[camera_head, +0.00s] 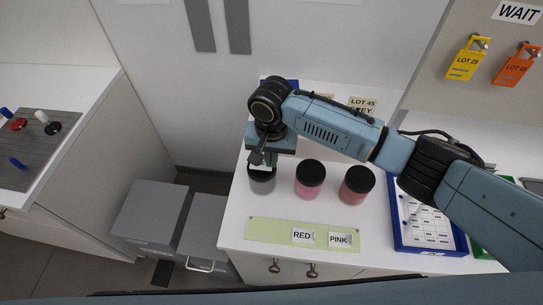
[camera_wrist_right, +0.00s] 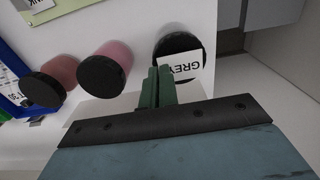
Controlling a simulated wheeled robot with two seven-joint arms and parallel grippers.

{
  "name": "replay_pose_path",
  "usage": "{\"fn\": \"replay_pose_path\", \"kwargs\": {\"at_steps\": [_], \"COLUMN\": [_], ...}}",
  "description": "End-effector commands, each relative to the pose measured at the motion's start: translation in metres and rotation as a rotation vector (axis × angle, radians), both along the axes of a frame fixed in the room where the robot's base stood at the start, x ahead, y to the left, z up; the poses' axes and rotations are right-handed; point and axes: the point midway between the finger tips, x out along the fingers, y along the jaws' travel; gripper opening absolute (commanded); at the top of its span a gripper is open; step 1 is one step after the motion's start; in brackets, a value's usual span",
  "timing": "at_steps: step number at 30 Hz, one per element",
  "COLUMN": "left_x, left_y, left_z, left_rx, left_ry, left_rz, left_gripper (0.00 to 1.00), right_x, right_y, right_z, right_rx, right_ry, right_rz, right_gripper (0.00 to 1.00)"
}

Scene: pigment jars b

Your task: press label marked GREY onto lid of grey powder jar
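The grey powder jar (camera_head: 262,185) stands at the left end of a row of jars on the white counter. My right gripper (camera_head: 264,157) is directly above it and hides part of its lid. In the right wrist view, the black lid (camera_wrist_right: 172,45) lies just beyond the fingers (camera_wrist_right: 157,72). The fingers are close together, with the white label marked GREY (camera_wrist_right: 181,67) at their tips. The label overlaps the lid; whether it touches the lid I cannot tell. My left gripper is not in view.
A pink jar (camera_head: 309,180) and a redder jar (camera_head: 356,186), both black-lidded, stand to the right. A pale green strip (camera_head: 270,233) in front carries labels RED (camera_head: 302,235) and PINK (camera_head: 340,239). A blue-rimmed tray (camera_head: 401,238) lies further right. Grey bins (camera_head: 152,212) stand left of the counter.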

Motion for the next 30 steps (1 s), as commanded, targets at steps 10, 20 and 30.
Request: {"fn": "replay_pose_path", "kwargs": {"at_steps": [10, 20, 30], "left_x": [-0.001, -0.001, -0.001], "left_y": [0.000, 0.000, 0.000], "left_z": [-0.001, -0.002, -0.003], "left_rx": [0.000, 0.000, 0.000], "left_ry": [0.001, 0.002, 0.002], "left_rz": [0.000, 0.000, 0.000], "left_gripper": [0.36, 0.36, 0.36], "right_x": [0.000, 0.000, 0.000], "right_y": [0.000, 0.000, 0.000], "right_z": [-0.003, -0.008, -0.013], "right_rx": [0.000, 0.001, 0.000], "right_ry": [0.000, 0.000, 0.000], "right_rz": [0.000, 0.000, -0.001], "right_gripper": [0.00, 0.00, 0.00]}}
